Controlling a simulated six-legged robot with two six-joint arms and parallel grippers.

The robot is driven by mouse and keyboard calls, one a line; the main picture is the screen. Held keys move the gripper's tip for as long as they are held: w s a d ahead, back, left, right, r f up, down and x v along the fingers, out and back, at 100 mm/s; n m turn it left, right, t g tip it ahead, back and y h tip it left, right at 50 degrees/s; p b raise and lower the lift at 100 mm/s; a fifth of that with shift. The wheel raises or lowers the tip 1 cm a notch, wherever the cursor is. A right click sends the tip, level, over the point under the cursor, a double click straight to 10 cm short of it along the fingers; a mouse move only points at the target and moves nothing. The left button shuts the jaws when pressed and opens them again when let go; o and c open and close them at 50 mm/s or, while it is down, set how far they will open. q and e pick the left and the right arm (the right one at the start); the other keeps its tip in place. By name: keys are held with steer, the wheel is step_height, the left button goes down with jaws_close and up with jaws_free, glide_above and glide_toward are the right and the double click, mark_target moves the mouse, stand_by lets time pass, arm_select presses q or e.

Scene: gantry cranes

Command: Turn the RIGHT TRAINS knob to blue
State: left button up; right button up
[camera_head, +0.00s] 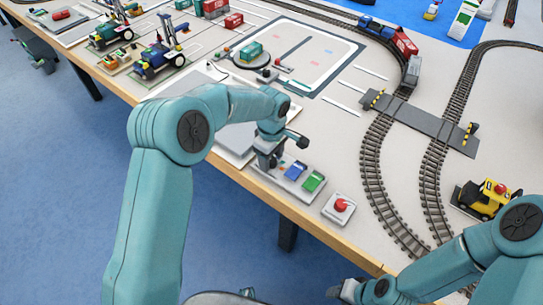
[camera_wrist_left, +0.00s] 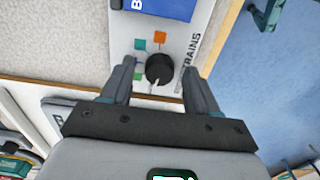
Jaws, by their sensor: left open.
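The black TRAINS knob (camera_wrist_left: 159,68) sits on a light panel (camera_wrist_left: 185,22) in the left wrist view. Its white pointer points down in that picture, toward my palm. An orange mark (camera_wrist_left: 160,37) and a teal mark (camera_wrist_left: 140,44) show near it; a green patch (camera_wrist_left: 138,76) shows beside my left finger, and other marks may be hidden. My left gripper (camera_wrist_left: 157,72) is open, one finger on each side of the knob. In the head view, my left gripper (camera_head: 268,160) is over the panel's far end and hides the knob. My right gripper (camera_head: 345,290) is at the bottom edge, its jaws unclear.
A red button box (camera_head: 340,206) stands nearby. Train tracks (camera_head: 375,165) and a yellow vehicle (camera_head: 486,200) are to the right. The table's wooden edge (camera_head: 310,228) runs close by.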

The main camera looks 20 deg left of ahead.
arm_select(q)
steer(key=c, duration=1)
steer(key=shift+c, duration=0.2)
steer(key=shift+f+m, duration=0.1)
steer(key=shift+m, duration=0.3)
steer(key=shift+m+b, duration=0.5)
steer(key=shift+m, duration=0.6)
steer(key=m, duration=0.4)
steer(key=shift+b, duration=0.3)
steer(key=m, duration=0.4)
steer(key=shift+m, duration=2.3)
